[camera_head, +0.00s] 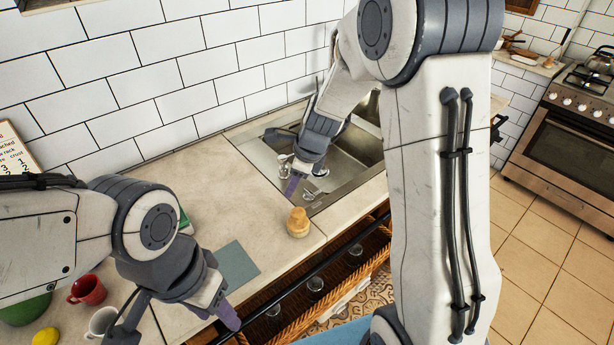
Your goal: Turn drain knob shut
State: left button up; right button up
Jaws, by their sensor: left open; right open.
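The steel sink (357,151) is set into the counter in the middle of the view. Small shiny chrome fittings (311,194) show at its left end. I cannot tell for sure which of them is the drain knob. My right gripper (302,178) points down over the left end of the sink, close to these fittings, and is open. Its hand and fingers partly hide them, and I cannot tell whether it touches any. My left gripper (210,318) is open and empty over the front edge of the counter, far from the sink.
A small tan wooden-looking object (298,223) stands on the counter left of the sink. A grey mat (236,264), a red mug (88,290), a white mug (101,321) and a yellow item (46,337) lie further left. The tiled wall (200,70) bounds the back. An oven (570,135) stands right.

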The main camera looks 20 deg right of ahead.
aim_at(309, 191)
jog(key=w+d+f+m, duration=0.3)
jog(key=w+d+m, duration=0.1)
jog(key=d+m, duration=0.45)
jog(key=shift+n+t+h, duration=0.35)
jog(key=shift+t+h, duration=0.05)
jog(key=b+x, duration=0.1)
jog(key=x, duration=0.7)
jog(key=shift+f, duration=0.15)
jog(key=shift+b+x, duration=0.35)
jog(key=shift+x, duration=0.4)
jog(key=shift+w, duration=0.15)
jog(key=shift+c, duration=0.3)
grip_shut()
